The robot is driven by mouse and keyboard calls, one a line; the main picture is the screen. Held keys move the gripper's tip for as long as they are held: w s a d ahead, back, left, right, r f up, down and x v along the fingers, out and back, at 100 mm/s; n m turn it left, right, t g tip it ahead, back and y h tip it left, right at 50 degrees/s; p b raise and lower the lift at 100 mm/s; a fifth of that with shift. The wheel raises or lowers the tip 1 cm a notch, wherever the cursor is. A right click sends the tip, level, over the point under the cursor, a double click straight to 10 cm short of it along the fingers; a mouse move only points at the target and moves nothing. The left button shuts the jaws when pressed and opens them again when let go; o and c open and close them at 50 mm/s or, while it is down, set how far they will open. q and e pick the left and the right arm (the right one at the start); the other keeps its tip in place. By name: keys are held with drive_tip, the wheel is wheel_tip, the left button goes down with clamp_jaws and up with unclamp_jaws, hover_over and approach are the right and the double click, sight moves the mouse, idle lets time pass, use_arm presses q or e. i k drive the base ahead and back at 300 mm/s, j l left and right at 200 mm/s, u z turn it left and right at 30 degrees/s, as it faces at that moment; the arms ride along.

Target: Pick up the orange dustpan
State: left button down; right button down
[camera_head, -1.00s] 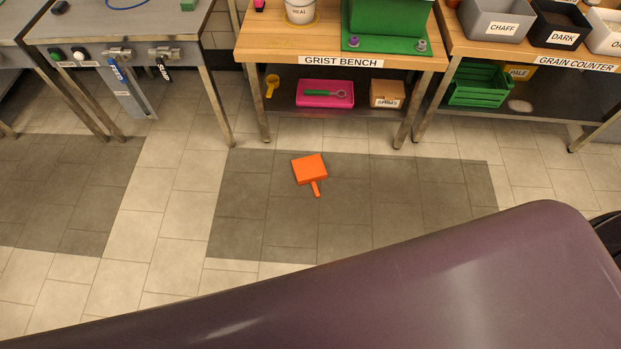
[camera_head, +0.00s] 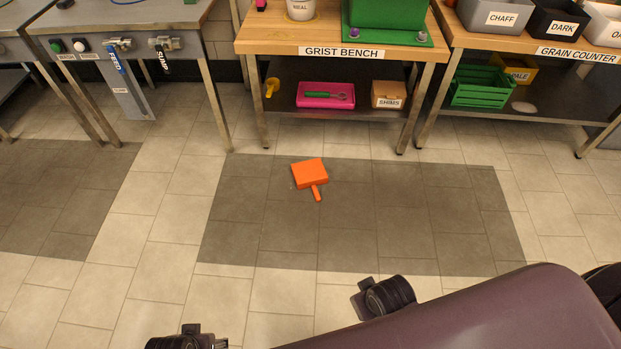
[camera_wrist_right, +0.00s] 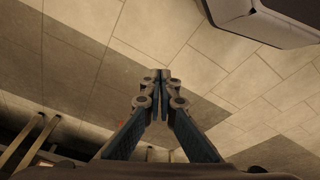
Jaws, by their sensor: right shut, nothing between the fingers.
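The orange dustpan (camera_head: 310,173) lies on the dark grey floor mat (camera_head: 420,225) in front of the grist bench, its short handle pointing toward me. Nothing touches it. My right gripper (camera_wrist_right: 161,76) shows in the right wrist view, with its fingertips together and nothing between them, above the tiled floor. It is well apart from the dustpan, which I cannot make out clearly in that view. In the head view only parts of my arms show along the bottom edge. My left gripper is not in view.
The grist bench (camera_head: 390,51) stands behind the dustpan; its lower shelf holds a pink tray (camera_head: 326,104) and a shims box (camera_head: 388,94). The grain counter (camera_head: 570,53) is at right, a metal table (camera_head: 175,20) at left. The floor around the dustpan is clear.

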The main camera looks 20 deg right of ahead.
sight(312, 173)
drive_tip(key=i+j+z, duration=0.15)
drive_tip(key=z, duration=0.35)
drive_tip(key=i+j+z, duration=0.2)
drive_tip(key=z, duration=0.25)
drive_tip(key=i+j, duration=0.05)
